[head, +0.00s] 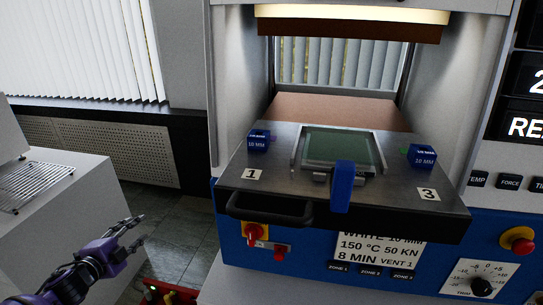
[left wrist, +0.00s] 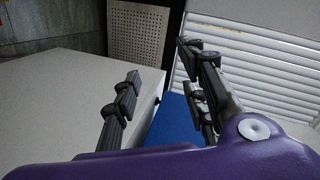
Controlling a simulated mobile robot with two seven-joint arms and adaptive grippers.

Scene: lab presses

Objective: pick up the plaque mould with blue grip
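The plaque mould (head: 325,148) is a flat metal frame with a greenish plate, lying on the middle of the press's pulled-out metal tray (head: 275,200). Its blue grip (head: 342,186) sticks out toward me over the tray's front edge. My left gripper (head: 137,232) is at the lower left in the head view, well away from the mould and over the floor gap. In the left wrist view its dark fingers (left wrist: 165,95) are spread apart with nothing between them. The mould does not show in the left wrist view. My right gripper is not in view.
Two blue 10 MM blocks sit on the tray, one at left (head: 259,141) and one at right (head: 420,156), near labels 1 and 3. A black handle (head: 268,210) runs along the tray front. The heated upper platen (head: 350,25) hangs above. A white cabinet (head: 50,190) stands left.

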